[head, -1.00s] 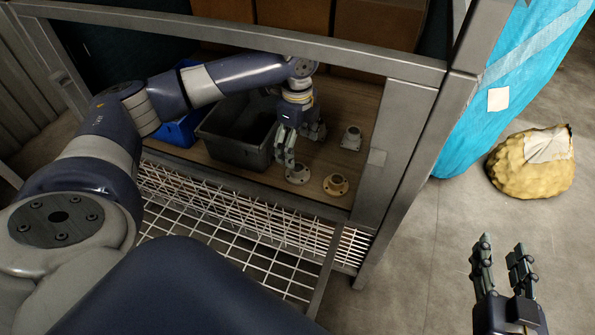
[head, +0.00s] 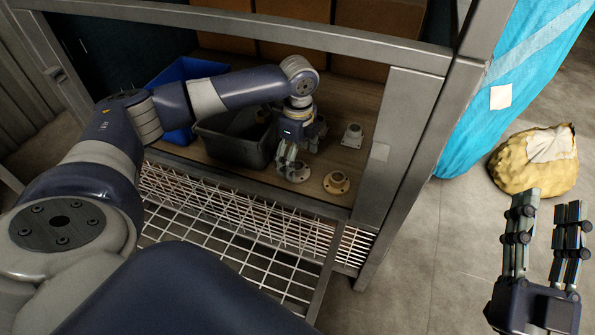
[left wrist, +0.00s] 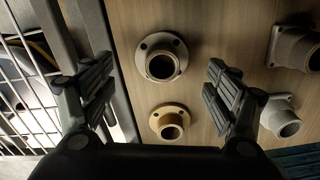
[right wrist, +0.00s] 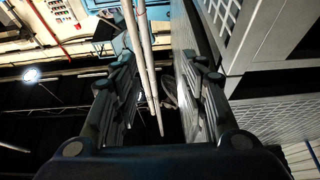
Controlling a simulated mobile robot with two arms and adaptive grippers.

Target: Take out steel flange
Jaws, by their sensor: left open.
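A round pale grey steel flange (head: 299,173) stands on the wooden shelf, also seen in the left wrist view (left wrist: 162,57). My left gripper (head: 287,158) is open and empty just above it; in the left wrist view the open fingers (left wrist: 157,88) are apart on either side of the flanges. A round brass-coloured flange (head: 337,182) sits to the right of the grey one and shows in the left wrist view (left wrist: 169,122). A square-based flange (head: 351,136) stands further back. My right gripper (head: 544,235) is open and empty over the floor at the right.
A dark grey bin (head: 228,150) stands left of my left gripper, with a blue bin (head: 180,72) behind it. A metal frame post (head: 405,145) borders the shelf at right. A white wire rack (head: 240,240) lies in front. Another square-based fitting (left wrist: 292,48) shows in the left wrist view.

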